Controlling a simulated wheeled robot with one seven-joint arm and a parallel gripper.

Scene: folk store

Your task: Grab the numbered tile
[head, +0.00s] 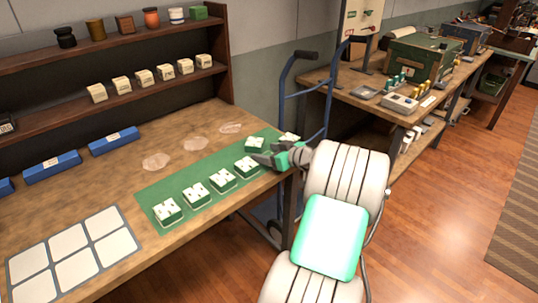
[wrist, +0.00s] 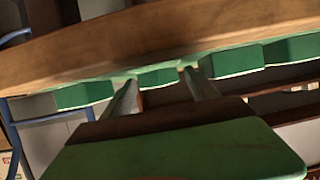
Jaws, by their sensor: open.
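Several green tiles with white, marked tops stand on a green mat (head: 185,177) on the wooden table in the head view. Their markings are too small to read, so I cannot tell which is the numbered tile. My gripper (head: 264,158) is low over the mat's right end, close beside a front-row tile (head: 247,167) and a back tile (head: 255,144). Another tile (head: 289,138) is partly hidden behind it. In the wrist view my gripper (wrist: 159,79) has its fingers apart, with a green tile (wrist: 157,77) showing in the gap; contact cannot be told.
A tray of blank white squares (head: 75,250) lies at the table's front left. Blue blocks (head: 113,140) stand along the back, below shelves with cream cubes (head: 144,78) and jars. Clear discs (head: 157,161) lie behind the mat. A blue hand truck (head: 285,85) stands beyond the table's right end.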

